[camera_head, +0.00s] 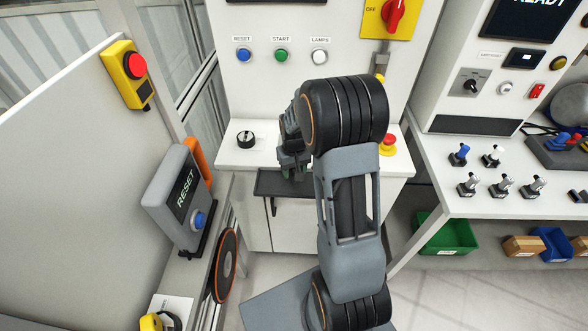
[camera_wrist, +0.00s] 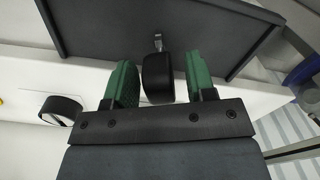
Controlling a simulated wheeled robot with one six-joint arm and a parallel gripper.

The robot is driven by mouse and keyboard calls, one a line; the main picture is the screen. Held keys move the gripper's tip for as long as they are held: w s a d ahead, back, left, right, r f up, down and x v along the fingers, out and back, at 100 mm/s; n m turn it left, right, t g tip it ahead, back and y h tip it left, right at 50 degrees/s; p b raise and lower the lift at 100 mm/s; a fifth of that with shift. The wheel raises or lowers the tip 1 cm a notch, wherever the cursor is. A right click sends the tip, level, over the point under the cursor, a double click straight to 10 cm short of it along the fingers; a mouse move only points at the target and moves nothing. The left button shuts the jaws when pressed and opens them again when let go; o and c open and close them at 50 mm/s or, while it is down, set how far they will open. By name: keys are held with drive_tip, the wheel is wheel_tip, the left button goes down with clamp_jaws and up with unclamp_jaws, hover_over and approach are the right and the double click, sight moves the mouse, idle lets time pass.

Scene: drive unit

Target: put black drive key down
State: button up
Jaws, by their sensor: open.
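The black drive key (camera_wrist: 158,78) shows in the wrist view, with a rounded black head and a short metal shank pointing toward the dark tray (camera_wrist: 90,22). My gripper (camera_head: 291,170) is open, with its green fingers on either side of the key's head. A gap shows on the right side of the key and a narrower one on the left. The key appears to lie at the tray, but its exact contact is hard to see. In the head view the tray (camera_head: 310,187) is partly covered by my arm, and the key cannot be made out.
A black rotary knob (camera_head: 245,138) sits left on the white ledge, and a red emergency button (camera_head: 388,144) sits right. A grey RESET box (camera_head: 178,199) stands at the left. A bench (camera_head: 460,205) with several small switches is at the right.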

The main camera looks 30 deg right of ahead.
wheel_tip(320, 180, up, 12)
drive_tip(key=s+a+r+t, duration=0.2)
drive_tip(key=s+a, duration=0.2)
drive_tip(key=s, duration=0.4)
drive_tip(key=s+a+r+n+t, duration=0.1)
drive_tip(key=s+a+r+t, duration=0.1)
drive_tip(key=s+a, duration=0.3)
drive_tip(key=s+b, duration=0.1)
drive_tip(key=s, duration=0.2)
drive_tip(key=shift+s+a+r+t, duration=0.2)
drive_tip(key=shift+r+t, duration=0.1)
drive_tip(key=shift+r, duration=0.1)
